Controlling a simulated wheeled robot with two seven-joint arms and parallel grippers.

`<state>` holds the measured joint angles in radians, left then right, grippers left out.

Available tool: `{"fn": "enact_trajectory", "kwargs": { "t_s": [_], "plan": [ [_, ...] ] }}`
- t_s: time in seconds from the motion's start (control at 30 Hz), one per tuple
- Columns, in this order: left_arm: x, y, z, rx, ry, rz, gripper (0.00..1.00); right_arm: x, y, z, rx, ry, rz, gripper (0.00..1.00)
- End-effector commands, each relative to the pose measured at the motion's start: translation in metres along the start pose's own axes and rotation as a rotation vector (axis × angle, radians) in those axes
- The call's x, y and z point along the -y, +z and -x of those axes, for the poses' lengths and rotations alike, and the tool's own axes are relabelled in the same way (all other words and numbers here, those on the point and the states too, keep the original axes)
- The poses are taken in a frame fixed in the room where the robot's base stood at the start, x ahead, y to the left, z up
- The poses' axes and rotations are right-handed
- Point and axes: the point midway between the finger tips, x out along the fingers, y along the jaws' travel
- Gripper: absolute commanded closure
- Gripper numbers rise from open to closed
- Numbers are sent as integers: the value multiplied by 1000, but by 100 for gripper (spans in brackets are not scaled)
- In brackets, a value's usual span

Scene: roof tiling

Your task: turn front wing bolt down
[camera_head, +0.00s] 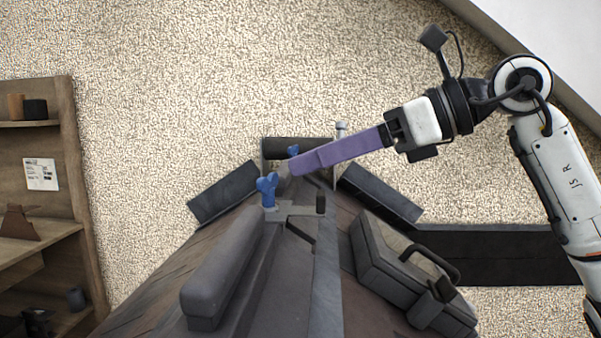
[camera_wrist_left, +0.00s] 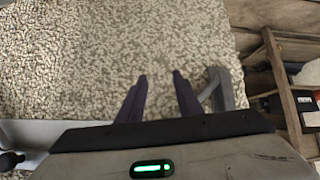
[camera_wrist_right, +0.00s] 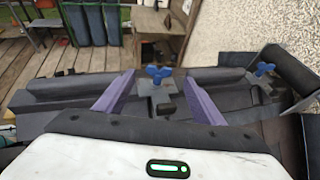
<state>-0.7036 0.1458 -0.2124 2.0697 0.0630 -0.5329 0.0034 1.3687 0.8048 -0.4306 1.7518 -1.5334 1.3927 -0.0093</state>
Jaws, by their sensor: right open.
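The front wing bolt (camera_head: 267,188) is blue and stands upright on a grey bracket (camera_head: 295,210) on the roof ridge. In the right wrist view the front bolt (camera_wrist_right: 158,73) shows between my open fingertips, apparently beyond them. A second blue wing bolt (camera_head: 293,151) stands farther back; it also shows at the right of the right wrist view (camera_wrist_right: 264,68). My right gripper (camera_head: 293,167) reaches in from the right with its purple fingers, open and empty. My left gripper (camera_wrist_left: 159,78) shows only in its wrist view, fingers apart with nothing between them.
A dark ridge tile (camera_head: 222,275) lies along the near left of the ridge. A dark case with a handle (camera_head: 390,265) sits on the right slope. Wooden shelves (camera_head: 40,185) stand at the left. Pebbled ground (camera_head: 180,120) surrounds the roof.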

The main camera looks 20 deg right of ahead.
Motion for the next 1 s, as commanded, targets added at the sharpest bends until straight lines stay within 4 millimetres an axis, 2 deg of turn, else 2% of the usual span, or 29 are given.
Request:
{"fn": "enact_trajectory", "kwargs": {
  "t_s": [0.5,0.7,0.97,1.0],
  "plan": [
    [-2,7,0,11,2,7,68,1,-1,-82,0,-3,-4,38],
    [-2,6,0,10,2,7,68,1,-1,-95,0,-5,-4,38],
    [-1,6,0,8,1,6,68,2,-1,-96,0,-5,-3,38],
    [-1,6,0,8,1,6,68,2,-1,-96,0,-5,-3,44]
  ]
}}
